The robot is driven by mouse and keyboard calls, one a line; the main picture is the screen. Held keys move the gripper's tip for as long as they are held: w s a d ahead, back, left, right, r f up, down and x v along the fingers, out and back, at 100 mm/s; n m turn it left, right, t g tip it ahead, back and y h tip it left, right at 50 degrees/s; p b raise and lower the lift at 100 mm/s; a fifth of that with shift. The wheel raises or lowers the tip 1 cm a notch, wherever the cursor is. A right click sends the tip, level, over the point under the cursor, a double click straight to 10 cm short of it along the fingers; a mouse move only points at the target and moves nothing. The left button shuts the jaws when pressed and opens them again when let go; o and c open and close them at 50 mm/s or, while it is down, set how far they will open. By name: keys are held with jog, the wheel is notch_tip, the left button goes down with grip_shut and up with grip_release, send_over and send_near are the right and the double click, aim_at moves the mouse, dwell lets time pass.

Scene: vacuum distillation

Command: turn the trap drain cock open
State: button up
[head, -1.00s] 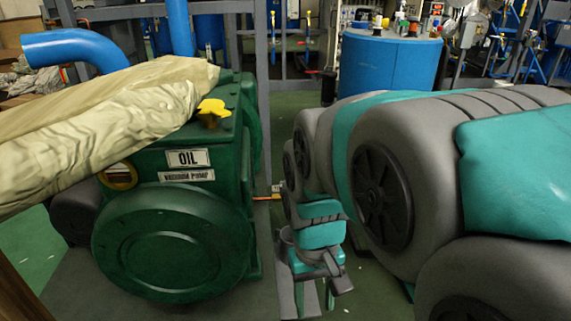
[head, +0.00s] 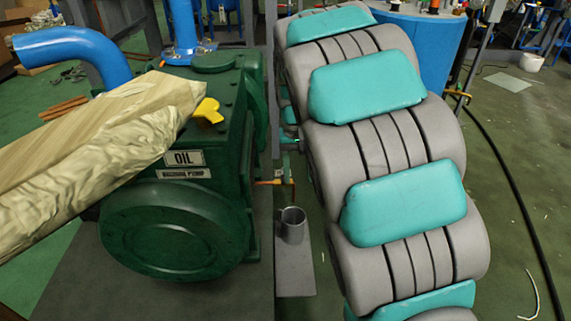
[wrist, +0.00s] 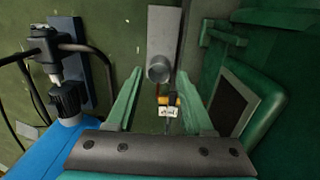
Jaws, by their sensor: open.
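A small brass-orange fitting with a white tag (wrist: 169,106) shows in the wrist view between my fingers; it looks like the drain cock, but its handle position cannot be told. In the head view a brass-orange fitting (head: 272,182) sticks out low on the right of the green pump (head: 170,235). My gripper (wrist: 160,71) is open, with a green finger on each side of the fitting and nothing visibly held. Whether the fingers touch the fitting cannot be told. My arm hides the gripper in the head view.
A grey metal cup (head: 292,225) stands on a grey strip (head: 296,270) beside the pump, below the fitting. A blue drum (head: 425,45) stands behind my arm.

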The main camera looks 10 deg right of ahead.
jog(key=p, duration=0.3)
send_near(284, 178)
jog(key=s, duration=0.1)
jog(key=shift+w, duration=0.25)
jog(key=shift+f, duration=3.95)
jog(key=shift+c, duration=0.2)
grip_shut()
